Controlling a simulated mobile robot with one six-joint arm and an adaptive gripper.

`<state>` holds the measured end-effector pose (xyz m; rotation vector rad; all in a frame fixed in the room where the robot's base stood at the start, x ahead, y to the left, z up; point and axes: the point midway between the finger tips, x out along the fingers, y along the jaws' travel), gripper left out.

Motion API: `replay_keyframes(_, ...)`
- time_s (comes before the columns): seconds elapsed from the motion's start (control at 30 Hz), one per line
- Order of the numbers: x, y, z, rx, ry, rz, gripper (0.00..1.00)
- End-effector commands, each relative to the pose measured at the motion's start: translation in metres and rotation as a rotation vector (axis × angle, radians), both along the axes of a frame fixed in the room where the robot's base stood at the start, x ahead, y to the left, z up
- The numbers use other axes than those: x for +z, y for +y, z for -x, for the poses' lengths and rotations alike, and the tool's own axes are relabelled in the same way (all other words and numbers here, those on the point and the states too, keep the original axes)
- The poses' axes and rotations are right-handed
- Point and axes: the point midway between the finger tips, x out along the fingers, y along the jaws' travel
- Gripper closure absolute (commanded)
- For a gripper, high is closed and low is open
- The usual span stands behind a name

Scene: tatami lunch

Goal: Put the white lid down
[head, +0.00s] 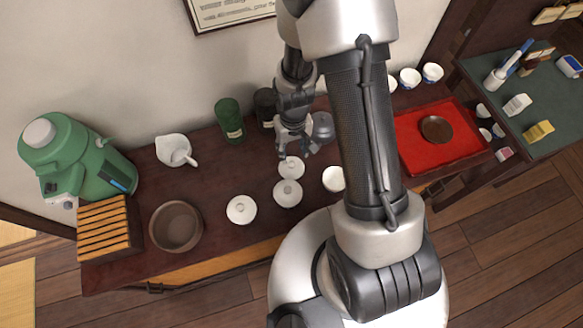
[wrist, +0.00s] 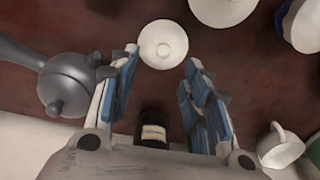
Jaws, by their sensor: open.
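The white lid (head: 291,168), small and round with a knob on top, lies on the dark wooden table just behind a white round lidded piece (head: 288,194). In the wrist view the lid (wrist: 163,44) shows knob up, just beyond and between the fingertips. My gripper (head: 293,152) is above the table at the lid's far side, pointing down. In the wrist view its fingers (wrist: 160,72) are spread wide with nothing between them. I cannot tell the exact height of the fingertips above the table.
A grey teapot (wrist: 68,82) stands close beside one finger. Another white lidded piece (head: 241,209) and a white bowl (head: 334,178) are near.

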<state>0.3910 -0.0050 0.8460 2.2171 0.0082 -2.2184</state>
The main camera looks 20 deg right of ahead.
Motion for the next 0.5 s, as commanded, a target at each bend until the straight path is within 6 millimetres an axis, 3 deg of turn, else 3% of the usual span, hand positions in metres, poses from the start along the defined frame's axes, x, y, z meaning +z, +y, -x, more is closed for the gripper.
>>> replay_keyframes(0.1, -0.018, 0.000, 0.001, 0.000, 0.002, 0.000, 0.56)
replay_keyframes(0.33, -0.028, 0.001, 0.000, 0.000, 0.000, 0.000, 0.56)
replay_keyframes(0.5, -0.052, 0.005, 0.002, 0.001, 0.001, 0.000, 0.56)
